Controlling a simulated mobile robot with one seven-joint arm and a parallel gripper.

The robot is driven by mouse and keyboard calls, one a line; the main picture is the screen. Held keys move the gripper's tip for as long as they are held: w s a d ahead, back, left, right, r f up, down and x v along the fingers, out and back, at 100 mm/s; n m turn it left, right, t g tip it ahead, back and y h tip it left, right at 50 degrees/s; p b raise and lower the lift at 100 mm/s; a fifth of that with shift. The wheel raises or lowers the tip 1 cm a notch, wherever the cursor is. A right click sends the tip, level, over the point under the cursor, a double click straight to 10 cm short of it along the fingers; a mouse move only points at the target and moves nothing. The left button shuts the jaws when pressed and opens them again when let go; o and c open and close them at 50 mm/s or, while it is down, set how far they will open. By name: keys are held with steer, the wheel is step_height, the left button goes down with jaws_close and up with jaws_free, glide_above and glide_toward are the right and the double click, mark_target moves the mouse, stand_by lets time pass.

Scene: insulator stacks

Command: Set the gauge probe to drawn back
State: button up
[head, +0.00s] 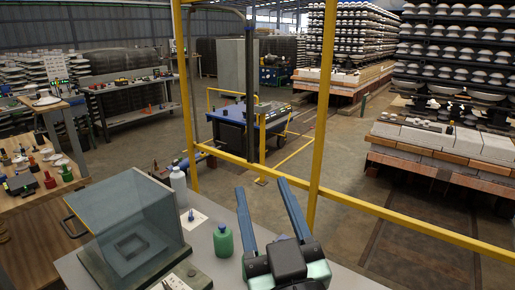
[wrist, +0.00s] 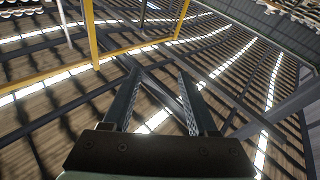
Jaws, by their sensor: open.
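I cannot make out a gauge probe for certain in either view. A clear-sided box (head: 128,215) with a dark handle stands on a thick dark base (head: 150,268) at the left of the near grey bench top (head: 215,270). A dark square recess shows through its clear side. My gripper (head: 262,187) is open and empty, raised above the bench to the right of the box, with its two long fingers apart. In the wrist view my gripper (wrist: 158,76) also shows open, with nothing between the fingers. No bench object shows in that view.
A green bottle (head: 223,241) and a whitish bottle (head: 179,188) stand right of the box. A small blue item (head: 191,215) is on a white card. A yellow rail (head: 400,222) and post (head: 319,115) stand beyond the bench. A wooden table (head: 35,215) is at left.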

steer(key=shift+t, duration=0.4)
steer(key=r, duration=0.2)
steer(key=a+r+p, duration=0.1)
steer(key=r, duration=0.2)
steer(key=shift+w, duration=0.1)
steer(key=s+d+f+g+b, duration=0.25)
steer(key=f+b, duration=0.55)
steer(key=f, duration=0.7)
steer(key=s+d+f+g+b, duration=0.25)
steer(key=f+b, duration=0.65)
steer(key=f, duration=0.7)
steer(key=shift+m+t+y, duration=0.4)
steer(key=shift+t, duration=0.1)
steer(key=p+x, duration=0.2)
steer(key=x, duration=1)
steer(key=shift+r, duration=0.1)
steer(key=shift+s, duration=0.1)
jaws_close()
steer(key=shift+d, duration=0.1)
